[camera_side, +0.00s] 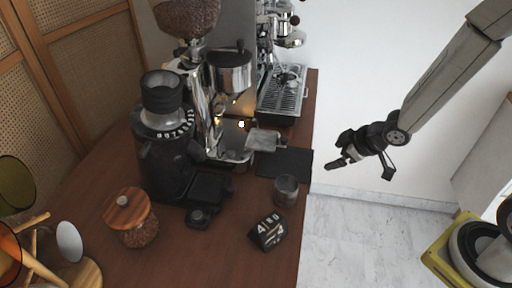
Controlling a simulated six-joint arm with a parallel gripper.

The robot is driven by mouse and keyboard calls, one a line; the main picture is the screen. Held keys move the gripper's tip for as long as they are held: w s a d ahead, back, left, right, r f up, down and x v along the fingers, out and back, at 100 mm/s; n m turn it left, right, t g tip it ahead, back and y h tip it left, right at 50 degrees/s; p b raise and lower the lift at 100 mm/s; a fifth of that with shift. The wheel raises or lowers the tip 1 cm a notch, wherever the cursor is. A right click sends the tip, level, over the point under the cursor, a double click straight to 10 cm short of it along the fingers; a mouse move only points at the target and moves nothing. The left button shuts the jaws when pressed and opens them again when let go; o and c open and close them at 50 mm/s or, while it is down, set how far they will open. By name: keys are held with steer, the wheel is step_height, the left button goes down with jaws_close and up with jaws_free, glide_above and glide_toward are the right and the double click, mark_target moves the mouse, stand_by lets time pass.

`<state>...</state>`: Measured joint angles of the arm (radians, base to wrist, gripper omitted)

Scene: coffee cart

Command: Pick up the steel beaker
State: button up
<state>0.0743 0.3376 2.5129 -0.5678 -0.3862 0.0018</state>
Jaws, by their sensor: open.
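The steel beaker (286,191) looks like a small grey cylindrical cup. It stands upright on the wooden counter near its right edge, just in front of the dark mat. My gripper (362,169) is open and empty. It hangs in the air to the right of the counter edge, apart from the beaker and to the right of it in the picture. Nothing hides the beaker.
A black cube with white lettering (267,231) lies in front of the beaker. The dark mat (285,164) is behind it. A black grinder (164,160), a wooden-lidded jar (138,230) and an espresso machine (282,95) stand left and behind.

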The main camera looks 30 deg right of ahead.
mark_target(297, 187)
steer(key=a+n+y, duration=0.1)
steer(key=a+y, duration=0.1)
steer(key=s+a+f+n+y, duration=0.1)
steer(key=a+n+y, duration=0.1)
steer(key=a+y, duration=0.1)
steer(key=s+a+f+n+y, duration=0.1)
steer(key=a+y, duration=0.1)
steer(key=a, duration=0.1)
steer(key=shift+n+y, duration=0.4)
steer(key=shift+s+a+r+y, duration=0.1)
steer(key=shift+s+a+y, duration=0.15)
steer(key=shift+a+y, duration=0.15)
steer(key=shift+x, duration=1.3)
steer(key=shift+a, duration=0.1)
steer(key=shift+x, duration=2.5)
steer(key=shift+s, duration=0.1)
